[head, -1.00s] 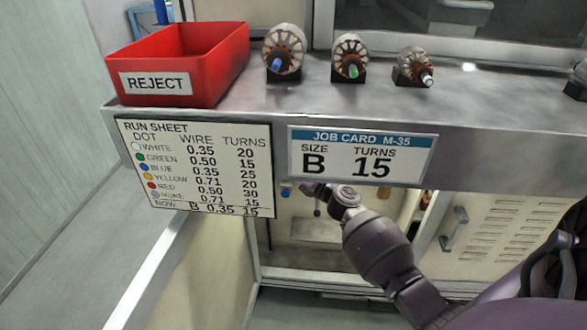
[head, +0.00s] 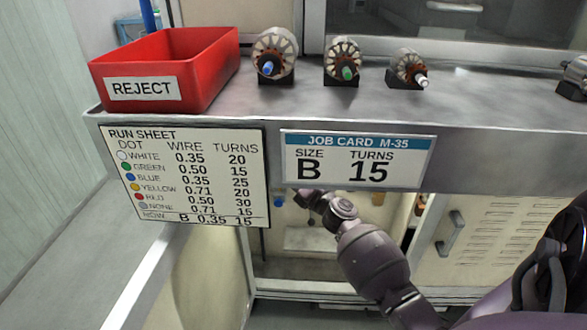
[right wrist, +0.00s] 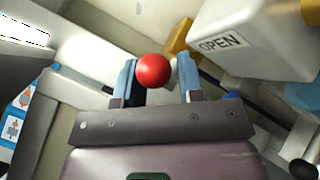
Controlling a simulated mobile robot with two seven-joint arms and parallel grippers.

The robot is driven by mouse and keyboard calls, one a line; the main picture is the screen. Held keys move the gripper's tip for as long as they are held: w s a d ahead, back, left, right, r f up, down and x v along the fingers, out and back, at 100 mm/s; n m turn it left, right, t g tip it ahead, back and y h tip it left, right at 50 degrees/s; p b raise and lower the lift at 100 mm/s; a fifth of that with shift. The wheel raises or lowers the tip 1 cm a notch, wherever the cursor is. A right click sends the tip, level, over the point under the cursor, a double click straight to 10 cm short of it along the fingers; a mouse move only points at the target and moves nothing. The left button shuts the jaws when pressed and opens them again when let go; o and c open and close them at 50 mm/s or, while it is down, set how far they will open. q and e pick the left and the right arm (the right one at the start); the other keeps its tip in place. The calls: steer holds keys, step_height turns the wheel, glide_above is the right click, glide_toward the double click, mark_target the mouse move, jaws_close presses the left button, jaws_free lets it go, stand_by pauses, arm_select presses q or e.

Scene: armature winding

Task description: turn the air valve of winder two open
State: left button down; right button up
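In the right wrist view a round red knob (right wrist: 153,71) sits between the two blue fingers of my right gripper (right wrist: 158,78). The fingers stand apart, with a gap visible on the knob's right side; I cannot tell whether the left finger touches it. Whatever the knob is fixed to is mostly hidden. A white block with an OPEN label (right wrist: 221,44) is to the right, beside a yellow part (right wrist: 180,38). In the head view my right arm (head: 372,262) reaches below the bench edge, and its gripper is mostly hidden under the job card. My left gripper is not in view.
The bench (head: 470,120) carries a red REJECT bin (head: 215,65) and several armatures, including one with a blue shaft end (head: 275,50). The run sheet (head: 190,180) and job card (head: 357,158) hang on its front. A vented cabinet door with a handle (head: 450,235) stands below right.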

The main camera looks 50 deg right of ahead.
steer(key=s+f+p, duration=0.1)
steer(key=s, duration=0.9)
steer(key=shift+a+f, duration=0.4)
steer(key=shift+a, duration=0.05)
steer(key=shift+s, duration=0.1)
